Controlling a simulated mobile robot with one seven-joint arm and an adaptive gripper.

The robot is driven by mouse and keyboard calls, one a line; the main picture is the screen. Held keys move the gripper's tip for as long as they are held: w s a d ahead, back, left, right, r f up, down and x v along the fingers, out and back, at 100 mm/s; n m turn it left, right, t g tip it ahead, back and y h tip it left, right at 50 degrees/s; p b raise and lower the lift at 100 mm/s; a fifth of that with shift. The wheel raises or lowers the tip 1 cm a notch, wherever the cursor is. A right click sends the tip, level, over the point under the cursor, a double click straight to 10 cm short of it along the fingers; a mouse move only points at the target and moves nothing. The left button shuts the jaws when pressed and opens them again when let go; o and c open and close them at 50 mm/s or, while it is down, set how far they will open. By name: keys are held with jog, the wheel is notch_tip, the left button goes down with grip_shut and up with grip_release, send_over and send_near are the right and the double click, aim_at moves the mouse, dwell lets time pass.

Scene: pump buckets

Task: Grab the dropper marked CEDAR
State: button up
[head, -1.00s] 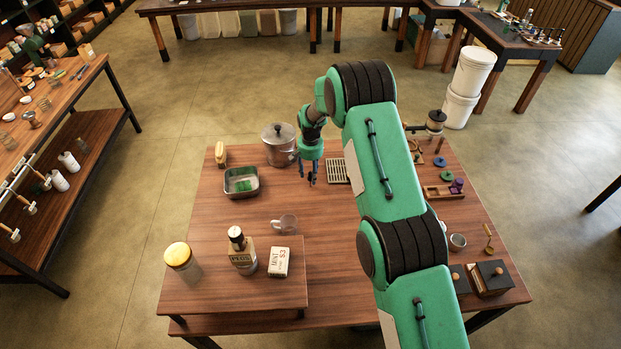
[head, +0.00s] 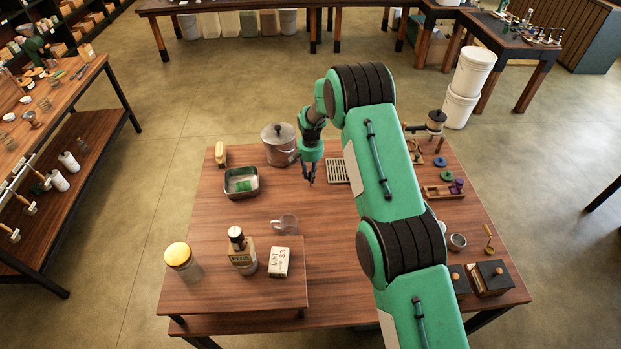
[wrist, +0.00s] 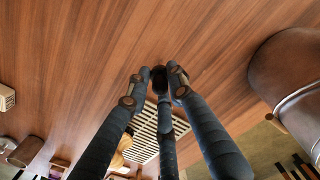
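No dropper with a readable CEDAR mark shows in either view. My gripper (head: 309,180) hangs over the back middle of the table, left of a slatted grate (head: 338,171). The grate (wrist: 150,135) shows partly behind the fingers there. My arm hides the middle right of the table.
A lidded metal pot (head: 279,152) stands just left of my gripper. A metal tray (head: 241,194) with green contents is farther left. A glass mug (head: 284,223), a labelled bottle (head: 242,256), a MINT box (head: 279,262) and a yellow-lidded jar (head: 178,257) are front left. Middle table is clear.

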jog(key=shift+r, duration=0.15)
jog(key=shift+w+r, duration=0.1)
jog(key=shift+r, duration=1.3)
jog(key=shift+s+r, duration=0.25)
jog(key=shift+r, duration=0.05)
jog(key=s+d+r, duration=0.1)
jog(key=s+d, duration=0.1)
jog(key=s, duration=1.3)
jog(key=shift+s+d+r, duration=0.15)
jog(key=shift+s+d, duration=0.05)
jog(key=shift+d, duration=0.05)
